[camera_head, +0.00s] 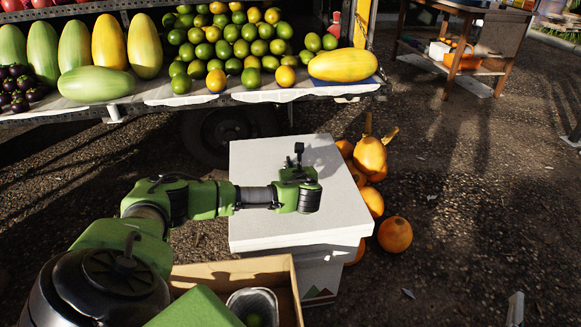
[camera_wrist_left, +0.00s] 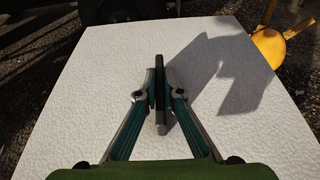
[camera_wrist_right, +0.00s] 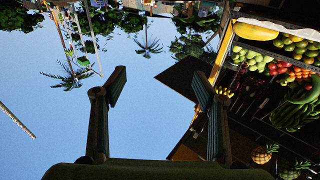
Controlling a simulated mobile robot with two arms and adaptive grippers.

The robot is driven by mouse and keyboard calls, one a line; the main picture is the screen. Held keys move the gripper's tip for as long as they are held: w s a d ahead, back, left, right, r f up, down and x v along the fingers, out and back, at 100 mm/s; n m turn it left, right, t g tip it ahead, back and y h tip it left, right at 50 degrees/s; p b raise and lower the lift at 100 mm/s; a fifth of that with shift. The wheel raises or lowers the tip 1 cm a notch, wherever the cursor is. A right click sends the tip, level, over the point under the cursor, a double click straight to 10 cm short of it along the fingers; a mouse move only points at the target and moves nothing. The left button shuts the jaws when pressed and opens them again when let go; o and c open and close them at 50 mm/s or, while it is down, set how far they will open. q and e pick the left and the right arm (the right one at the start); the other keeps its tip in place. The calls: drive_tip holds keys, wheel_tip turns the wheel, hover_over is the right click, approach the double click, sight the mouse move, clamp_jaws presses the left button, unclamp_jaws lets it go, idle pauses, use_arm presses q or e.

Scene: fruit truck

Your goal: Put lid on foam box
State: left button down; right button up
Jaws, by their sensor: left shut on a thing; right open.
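The white foam lid (camera_head: 268,222) covers the top of the white foam box (camera_head: 322,272), whose front side shows below it in the head view. I cannot tell whether the lid sits fully down or slightly above the box. My left gripper (camera_head: 298,190) is over the lid's middle. In the left wrist view, my left gripper (camera_wrist_left: 160,92) is shut on a dark narrow handle (camera_wrist_left: 160,118) over the white lid (camera_wrist_left: 85,105). My right gripper (camera_wrist_right: 160,98) is open and empty in the right wrist view, with sky and the fruit truck beyond it.
A cardboard box (camera_head: 283,275) stands against the foam box's near left side. Orange pumpkins (camera_head: 395,234) lie on the ground along its right side. The fruit truck shelf (camera_head: 150,110) runs behind. Open gravel (camera_head: 480,210) lies to the right, with a wooden table (camera_head: 470,45) farther back.

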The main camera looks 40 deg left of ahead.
drive_tip(key=shift+d+f+g+h, duration=0.15)
drive_tip(key=shift+f+g+h, duration=0.2)
drive_tip(key=shift+f, duration=0.55)
drive_tip(key=shift+f, duration=0.3)
drive_tip(key=shift+d+f+g, duration=0.1)
drive_tip(key=shift+f+g, duration=0.05)
drive_tip(key=shift+g, duration=0.1)
use_arm(q)
drive_tip(key=shift+p, duration=0.3)
use_arm(e)
drive_tip(key=shift+s+f, duration=0.1)
drive_tip(key=shift+f, duration=0.2)
drive_tip(key=shift+f, duration=0.1)
drive_tip(key=shift+d+f+g, duration=0.1)
drive_tip(key=shift+f+g, duration=0.1)
drive_tip(key=shift+g, duration=0.1)
use_arm(q)
drive_tip(key=shift+f, duration=0.2)
use_arm(e)
drive_tip(key=shift+r, duration=0.15)
